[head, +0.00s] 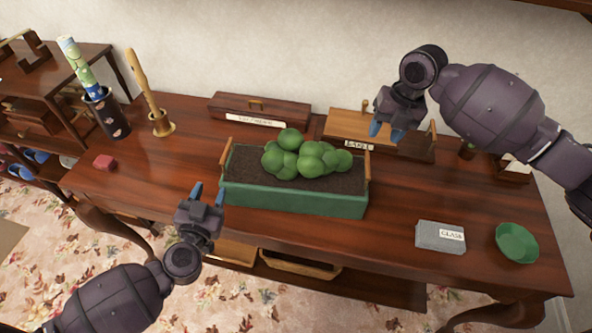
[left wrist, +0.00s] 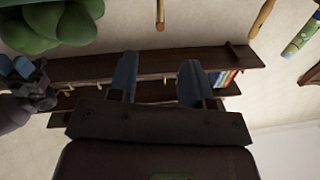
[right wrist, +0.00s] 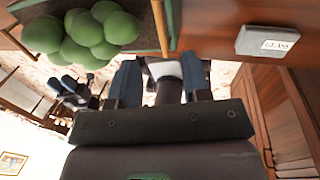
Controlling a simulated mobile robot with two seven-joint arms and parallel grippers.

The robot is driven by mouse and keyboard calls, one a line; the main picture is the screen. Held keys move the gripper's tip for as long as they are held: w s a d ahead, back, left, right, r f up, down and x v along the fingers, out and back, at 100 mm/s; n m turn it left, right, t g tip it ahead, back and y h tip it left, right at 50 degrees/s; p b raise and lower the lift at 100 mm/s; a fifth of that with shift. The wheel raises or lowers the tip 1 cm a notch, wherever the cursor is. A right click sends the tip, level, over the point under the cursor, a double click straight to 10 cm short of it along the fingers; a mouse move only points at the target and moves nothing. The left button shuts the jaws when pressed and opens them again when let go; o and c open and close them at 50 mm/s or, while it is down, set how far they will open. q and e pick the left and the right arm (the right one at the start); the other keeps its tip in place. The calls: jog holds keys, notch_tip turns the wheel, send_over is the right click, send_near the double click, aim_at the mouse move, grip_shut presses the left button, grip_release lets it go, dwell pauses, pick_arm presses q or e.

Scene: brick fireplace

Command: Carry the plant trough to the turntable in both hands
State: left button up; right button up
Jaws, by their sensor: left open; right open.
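The plant trough (head: 295,201) is a green box of dark soil with round green foliage and a wooden handle at each short end. It stands upright on the wooden table. My left gripper (head: 208,191) is open and empty, in front of and left of the trough's left handle (head: 226,160). My right gripper (head: 386,132) is open and empty, behind and right of the right handle (head: 367,170). The foliage shows in the left wrist view (left wrist: 55,22); the right wrist view shows the foliage and a handle (right wrist: 160,28). I cannot make out a turntable.
A long wooden box (head: 260,110) and a lighter labelled box (head: 350,127) stand behind the trough. A grey block labelled GLASS (head: 440,238) and a green dish (head: 517,243) lie right. A dark pot (head: 107,115), wooden holder (head: 163,126) and red block (head: 105,162) stand left.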

aim_at(221, 163)
pick_arm(q)
jog(key=shift+w+d, duration=0.25)
jog(key=shift+w, duration=1.55)
jog(key=shift+w+d, duration=0.2)
jog(key=shift+w, duration=1.65)
jog(key=shift+w+d, duration=0.25)
jog(key=shift+w, duration=1.55)
pick_arm(e)
jog(key=shift+w+a+f, duration=0.1)
jog(key=shift+a+f, duration=0.25)
jog(key=shift+f, duration=1.45)
jog(key=shift+w+a+f, duration=0.1)
jog(key=shift+a+f, duration=0.2)
jog(key=shift+f, duration=1.45)
jog(key=shift+w+a+f, duration=0.1)
jog(key=shift+a+f, duration=0.25)
jog(key=shift+f, duration=1.45)
pick_arm(q)
jog(key=shift+c, duration=0.4)
pick_arm(e)
jog(key=shift+c, duration=0.4)
pick_arm(q)
grip_shut()
pick_arm(e)
grip_shut()
pick_arm(q)
jog(key=shift+w+r, duration=0.1)
jog(key=shift+r, duration=0.05)
pick_arm(e)
jog(key=shift+r, duration=0.2)
